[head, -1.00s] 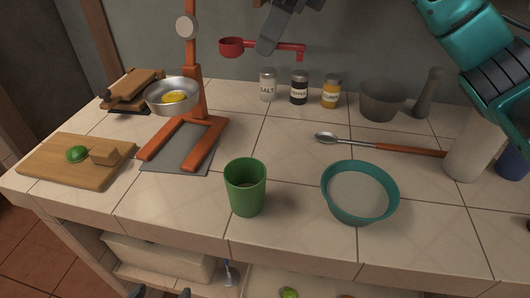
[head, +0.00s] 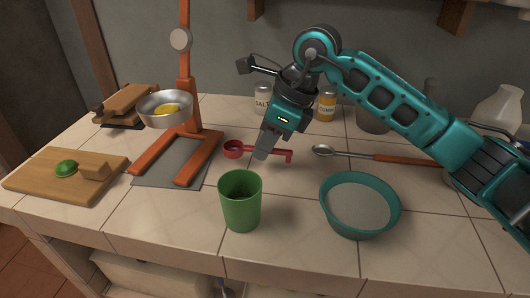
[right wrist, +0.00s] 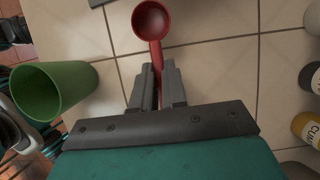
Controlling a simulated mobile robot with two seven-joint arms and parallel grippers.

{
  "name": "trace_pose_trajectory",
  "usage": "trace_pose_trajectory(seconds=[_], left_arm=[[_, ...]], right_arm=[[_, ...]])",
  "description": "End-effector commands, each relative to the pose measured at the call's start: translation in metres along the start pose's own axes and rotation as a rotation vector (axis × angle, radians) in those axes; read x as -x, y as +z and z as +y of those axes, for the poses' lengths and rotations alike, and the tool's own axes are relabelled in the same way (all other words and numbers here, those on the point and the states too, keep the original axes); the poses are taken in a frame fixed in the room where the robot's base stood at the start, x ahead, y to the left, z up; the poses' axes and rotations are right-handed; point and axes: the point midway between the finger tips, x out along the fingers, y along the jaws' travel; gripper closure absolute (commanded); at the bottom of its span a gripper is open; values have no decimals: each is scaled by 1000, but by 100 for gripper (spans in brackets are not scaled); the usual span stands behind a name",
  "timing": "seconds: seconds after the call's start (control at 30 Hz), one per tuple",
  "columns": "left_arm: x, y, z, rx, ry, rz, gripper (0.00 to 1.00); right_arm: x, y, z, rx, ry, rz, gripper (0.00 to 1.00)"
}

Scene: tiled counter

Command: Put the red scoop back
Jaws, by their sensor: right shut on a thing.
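The red scoop (head: 233,149) is low over the counter, or on it, between the orange stand and the steel spoon; I cannot tell if it touches. My right gripper (head: 262,153) points down and is shut on its handle. The scoop's bowl is to the left of the fingers and the handle end to the right. In the right wrist view the red scoop (right wrist: 151,20) shows its bowl beyond the fingertips, with the handle between the fingers of my right gripper (right wrist: 156,75). My left gripper is not in view.
The green cup (head: 241,202) stands in front of the scoop. The teal bowl (head: 360,205) and spoon (head: 390,159) are to the right. The orange stand (head: 194,150) with a metal pan (head: 165,110) is to the left. Jars, including a salt jar (head: 262,98), stand behind.

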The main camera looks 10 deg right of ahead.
Motion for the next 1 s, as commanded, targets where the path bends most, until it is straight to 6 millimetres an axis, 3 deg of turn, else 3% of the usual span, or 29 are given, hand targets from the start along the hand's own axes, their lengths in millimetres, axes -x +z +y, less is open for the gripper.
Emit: trace_pose_trajectory(seconds=[0.1, 0.5, 0.53, 0.77, 1.0], left_arm=[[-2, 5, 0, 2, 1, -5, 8], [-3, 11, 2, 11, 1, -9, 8], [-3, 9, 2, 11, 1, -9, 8], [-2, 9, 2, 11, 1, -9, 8], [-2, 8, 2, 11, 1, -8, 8]], right_arm=[[-18, -8, 0, -1, 2, 2, 100], [-24, -10, 0, 0, 0, 1, 100], [-22, -10, 0, 0, 0, 1, 85], [-22, -10, 0, 0, 0, 1, 63], [-21, -9, 0, 0, 0, 1, 62]])
